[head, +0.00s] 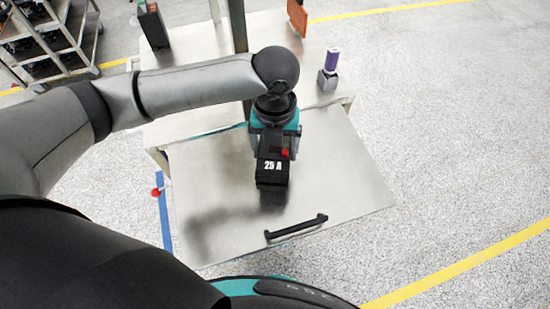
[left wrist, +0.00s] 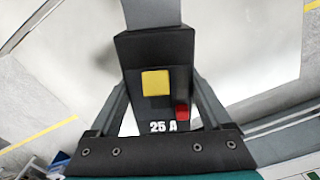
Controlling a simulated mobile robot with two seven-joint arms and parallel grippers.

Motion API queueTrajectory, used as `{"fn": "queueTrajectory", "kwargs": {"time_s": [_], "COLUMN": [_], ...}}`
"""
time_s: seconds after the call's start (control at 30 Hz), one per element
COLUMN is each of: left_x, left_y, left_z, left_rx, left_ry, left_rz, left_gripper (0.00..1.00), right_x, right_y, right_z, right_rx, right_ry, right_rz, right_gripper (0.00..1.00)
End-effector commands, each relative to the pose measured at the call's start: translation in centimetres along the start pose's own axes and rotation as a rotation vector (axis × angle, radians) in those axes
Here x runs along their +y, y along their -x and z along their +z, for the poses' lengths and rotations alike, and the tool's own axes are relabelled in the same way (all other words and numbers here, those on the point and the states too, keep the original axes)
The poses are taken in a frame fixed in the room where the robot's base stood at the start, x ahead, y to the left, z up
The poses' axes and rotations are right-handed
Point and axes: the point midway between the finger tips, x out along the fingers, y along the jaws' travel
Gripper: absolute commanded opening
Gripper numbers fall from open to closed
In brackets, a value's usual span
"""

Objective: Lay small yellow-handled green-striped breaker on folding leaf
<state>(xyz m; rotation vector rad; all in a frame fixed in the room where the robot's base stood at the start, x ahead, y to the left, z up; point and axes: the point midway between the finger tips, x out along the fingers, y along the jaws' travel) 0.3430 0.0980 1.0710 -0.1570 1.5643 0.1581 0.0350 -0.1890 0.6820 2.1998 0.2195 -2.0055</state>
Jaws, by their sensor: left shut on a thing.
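My left gripper (head: 272,160) is shut on a black breaker (head: 272,175) marked "25 A", over the middle of the metal folding leaf (head: 340,180). In the left wrist view the breaker (left wrist: 153,75) sits between the two fingers, showing a yellow handle (left wrist: 155,83) and a red button (left wrist: 182,110). No green stripe shows on its visible faces. A shadow lies on the leaf beside and below the breaker; I cannot tell whether they touch. My right gripper is not in view.
The leaf has a black bar handle (head: 296,228) near its front edge. Behind it, a table holds a post (head: 238,25), a purple-topped item (head: 328,70), a dark device (head: 152,25) and an orange panel (head: 297,17). The leaf's right side is clear.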

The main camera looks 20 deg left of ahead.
Motion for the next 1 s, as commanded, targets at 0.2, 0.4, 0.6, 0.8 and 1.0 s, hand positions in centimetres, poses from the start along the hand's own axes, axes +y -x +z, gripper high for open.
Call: {"fn": "queueTrajectory", "kwargs": {"time_s": [0.2, 0.4, 0.6, 0.8, 1.0], "left_x": [0.0, -0.1, -0.1, -0.1, 0.0], "left_y": [-1.6, -4.3, -4.3, -4.7, -4.8], "left_z": [0.0, 0.0, 0.1, 0.1, 0.0], "left_rx": [-0.001, 0.0, -0.003, -0.003, -0.001], "left_ry": [0.0, 0.0, -0.002, -0.001, -0.001], "left_rz": [-0.001, -0.001, -0.003, -0.002, 0.0], "left_gripper": [0.0, 0.0, 0.0, 0.0, 1.0], "right_x": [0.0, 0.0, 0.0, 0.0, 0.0], "right_y": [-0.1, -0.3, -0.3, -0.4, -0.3], "right_z": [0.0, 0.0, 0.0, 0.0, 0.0], "right_rx": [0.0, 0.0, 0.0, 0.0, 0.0], "right_ry": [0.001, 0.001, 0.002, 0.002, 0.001], "right_rz": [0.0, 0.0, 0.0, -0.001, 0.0], "right_gripper": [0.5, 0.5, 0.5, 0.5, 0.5]}}
